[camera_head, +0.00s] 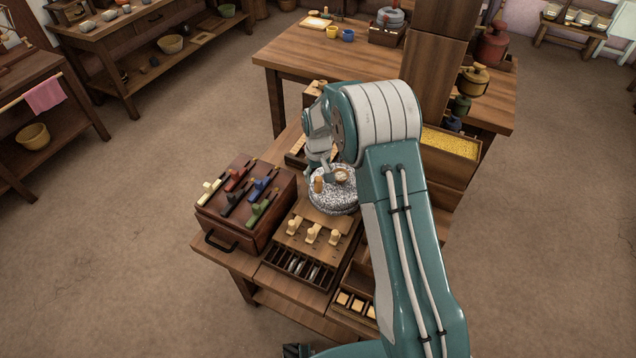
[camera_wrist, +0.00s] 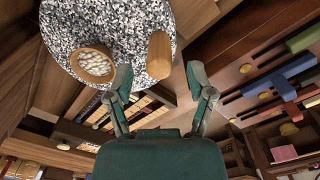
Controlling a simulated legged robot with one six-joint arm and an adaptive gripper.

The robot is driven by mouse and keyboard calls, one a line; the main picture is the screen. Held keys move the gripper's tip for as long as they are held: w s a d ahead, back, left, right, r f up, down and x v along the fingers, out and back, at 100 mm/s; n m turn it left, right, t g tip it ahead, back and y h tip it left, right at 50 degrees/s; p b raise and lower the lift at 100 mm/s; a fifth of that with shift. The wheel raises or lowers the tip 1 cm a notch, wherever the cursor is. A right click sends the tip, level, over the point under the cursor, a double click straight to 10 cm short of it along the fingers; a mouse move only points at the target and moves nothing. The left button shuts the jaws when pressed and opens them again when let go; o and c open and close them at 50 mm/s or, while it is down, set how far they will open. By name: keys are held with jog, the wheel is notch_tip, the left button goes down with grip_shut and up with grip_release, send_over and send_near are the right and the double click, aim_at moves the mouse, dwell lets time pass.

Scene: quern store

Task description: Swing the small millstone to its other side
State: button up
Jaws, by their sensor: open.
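The small millstone (camera_head: 328,204) is a round, black-and-white speckled stone on the wooden bench. An upright wooden peg (camera_head: 319,184) and a round wooden cup of pale grains (camera_head: 343,174) are on its top. The wrist view shows the stone (camera_wrist: 125,22) at the upper left, with the cup (camera_wrist: 92,64) and the peg (camera_wrist: 159,55). My gripper (camera_wrist: 159,80) is open and empty; the peg lies in line with the gap between its fingertips, just past them in the picture. In the head view my arm hides part of the stone and most of the gripper.
Left of the stone, a dark red-brown box (camera_head: 222,226) carries several coloured sliders. In front are a board with pale wooden knobs (camera_head: 312,235) and a slotted rack (camera_head: 297,268). A bin of yellow grain (camera_head: 450,142) and a tall wooden post (camera_head: 432,70) stand behind right.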

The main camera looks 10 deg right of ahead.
jog(key=shift+f, duration=1.75)
grip_shut()
